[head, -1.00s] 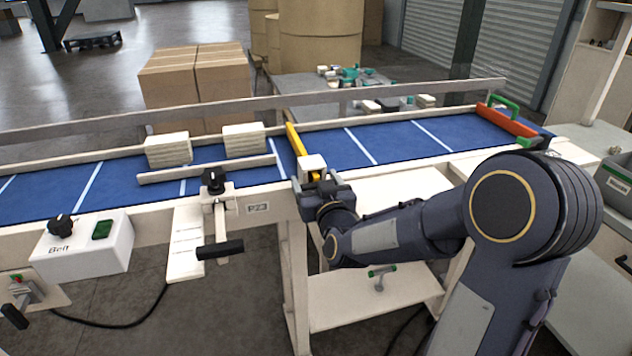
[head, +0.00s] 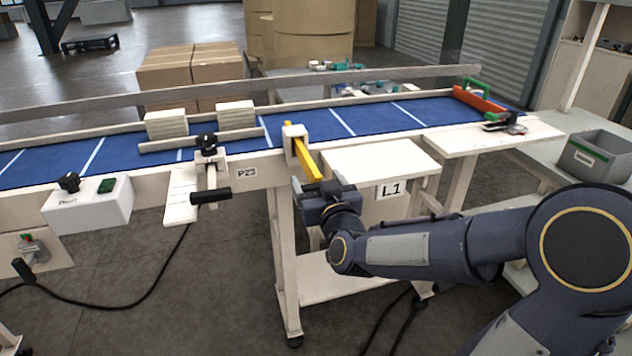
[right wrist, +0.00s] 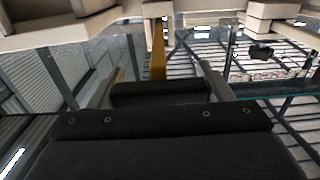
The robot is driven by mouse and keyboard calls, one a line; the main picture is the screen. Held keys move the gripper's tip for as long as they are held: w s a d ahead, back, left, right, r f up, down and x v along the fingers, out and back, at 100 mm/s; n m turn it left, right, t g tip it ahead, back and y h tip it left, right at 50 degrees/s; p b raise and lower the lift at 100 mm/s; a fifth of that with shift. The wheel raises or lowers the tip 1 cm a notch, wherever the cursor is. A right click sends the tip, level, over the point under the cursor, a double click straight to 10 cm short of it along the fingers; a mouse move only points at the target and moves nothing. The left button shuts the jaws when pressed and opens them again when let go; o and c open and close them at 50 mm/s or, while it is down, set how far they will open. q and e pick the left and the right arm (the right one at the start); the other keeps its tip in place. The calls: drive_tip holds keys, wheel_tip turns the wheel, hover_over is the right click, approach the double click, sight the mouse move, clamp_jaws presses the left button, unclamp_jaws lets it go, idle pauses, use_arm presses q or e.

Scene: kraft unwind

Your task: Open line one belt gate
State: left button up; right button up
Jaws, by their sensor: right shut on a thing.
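The belt gate is a yellow bar (head: 307,160) on a white pivot block (head: 294,131) at the near edge of the blue belt (head: 345,122). The bar points off the belt toward me, slanting right beside the white L1 box (head: 378,165). My right gripper (head: 322,188) is shut on the bar's near end. The right wrist view shows the bar (right wrist: 158,58) ahead, between the fingers; the exact contact is hidden. My left gripper is not in view.
White stacks (head: 166,125) sit on the belt left of the gate. A clamp with a black handle (head: 210,196) and a Belt control box (head: 90,204) are at the near side. A red bar with a green handle (head: 478,99) crosses the belt's right end. A grey bin (head: 597,158) stands right.

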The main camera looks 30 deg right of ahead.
drive_tip(key=shift+s, duration=0.3)
drive_tip(key=o, duration=1.4)
drive_tip(key=shift+a, duration=0.1)
drive_tip(key=v, duration=0.7)
drive_tip(key=shift+s, duration=0.4)
